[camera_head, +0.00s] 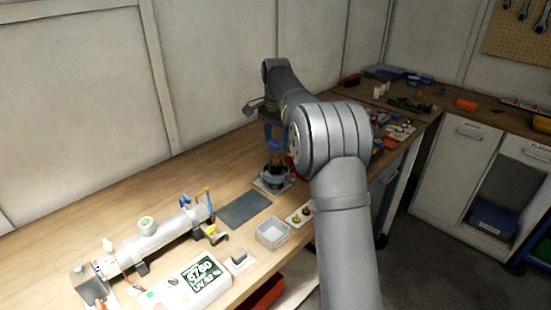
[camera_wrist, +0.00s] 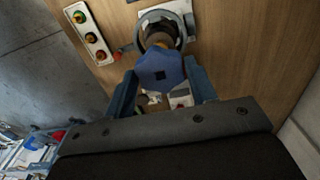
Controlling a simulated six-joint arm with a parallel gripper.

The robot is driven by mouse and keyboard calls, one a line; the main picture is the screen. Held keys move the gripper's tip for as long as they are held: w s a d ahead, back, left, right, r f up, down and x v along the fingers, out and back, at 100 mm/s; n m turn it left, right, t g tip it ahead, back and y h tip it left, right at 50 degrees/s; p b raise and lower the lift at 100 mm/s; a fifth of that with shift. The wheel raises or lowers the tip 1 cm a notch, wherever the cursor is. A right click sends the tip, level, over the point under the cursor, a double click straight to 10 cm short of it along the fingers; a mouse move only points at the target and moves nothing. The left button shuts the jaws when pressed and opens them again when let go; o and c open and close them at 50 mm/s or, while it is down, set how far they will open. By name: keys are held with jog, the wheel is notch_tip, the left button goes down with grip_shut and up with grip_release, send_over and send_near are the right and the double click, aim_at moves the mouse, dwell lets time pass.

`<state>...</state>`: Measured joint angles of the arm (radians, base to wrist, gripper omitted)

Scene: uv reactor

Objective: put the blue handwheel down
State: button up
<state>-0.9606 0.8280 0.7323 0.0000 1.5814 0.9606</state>
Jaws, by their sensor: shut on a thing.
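The blue handwheel (camera_wrist: 158,72) is between the fingers of my gripper (camera_wrist: 158,88) in the wrist view, a lobed blue wheel with a dark square hole in its middle. My gripper is shut on it. In the head view the handwheel (camera_head: 275,146) shows small below the gripper (camera_head: 273,135), above a dark fitting (camera_head: 274,172) on a pale base plate. In the wrist view the fitting, with a dark ring (camera_wrist: 145,22) around it, lies just beyond the wheel. I cannot tell whether wheel and fitting touch.
A dark grey mat (camera_head: 244,208) lies flat left of the fitting. A grey open bin (camera_head: 272,233) and a tray with small brass-coloured parts (camera_head: 299,216) are nearer the front edge. The tube reactor (camera_head: 152,236) and a display box (camera_head: 190,285) stand at left. Bare wood lies behind the mat.

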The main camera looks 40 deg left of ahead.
jog(key=s+d+f, duration=0.5)
jog(key=s+d, duration=0.4)
jog(key=s, duration=0.3)
send_over(233, 215)
notch_tip(233, 215, down, 7)
jog(key=shift+r, duration=0.2)
jog(key=shift+a+f, duration=0.1)
jog(key=shift+f, duration=1.95)
jog(key=shift+f, duration=0.15)
jog(key=o, duration=0.9)
